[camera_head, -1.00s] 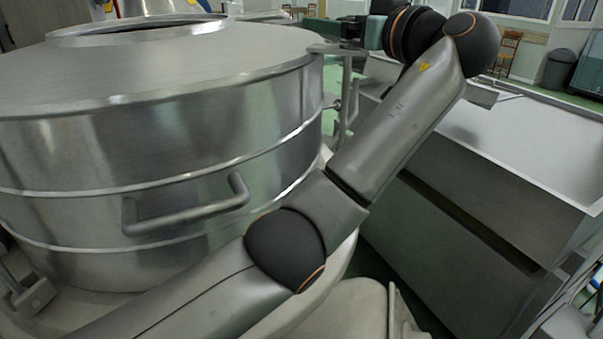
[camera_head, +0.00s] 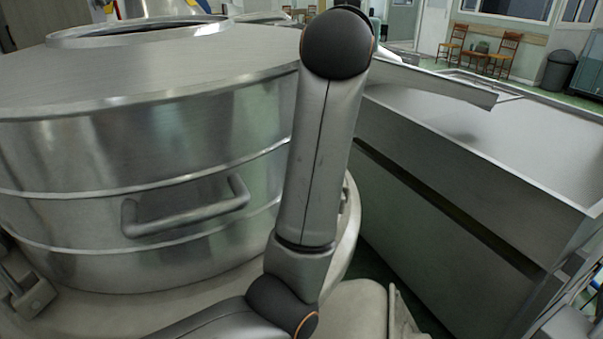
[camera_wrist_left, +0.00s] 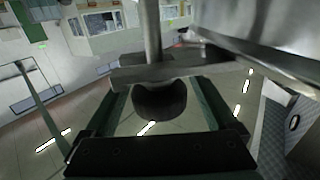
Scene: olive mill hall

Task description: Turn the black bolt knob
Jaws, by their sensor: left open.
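The black bolt knob (camera_wrist_left: 160,100) shows in the left wrist view as a dark round end below a flat metal bracket (camera_wrist_left: 185,69). A metal rod (camera_wrist_left: 151,30) rises above the bracket. My left gripper (camera_wrist_left: 161,88) is open, with one green finger on each side of the knob in that view. Gaps show between the knob and both fingers, and I see no contact. In the head view my left arm hides the knob and the gripper. My right gripper is in neither view.
A large steel vat (camera_head: 70,150) with a bar handle (camera_head: 185,212) fills the left of the head view, close beside my left arm. A steel trough (camera_head: 440,210) stands at the right. Chairs (camera_head: 500,50) and a dark bin (camera_head: 559,69) are far behind on open floor.

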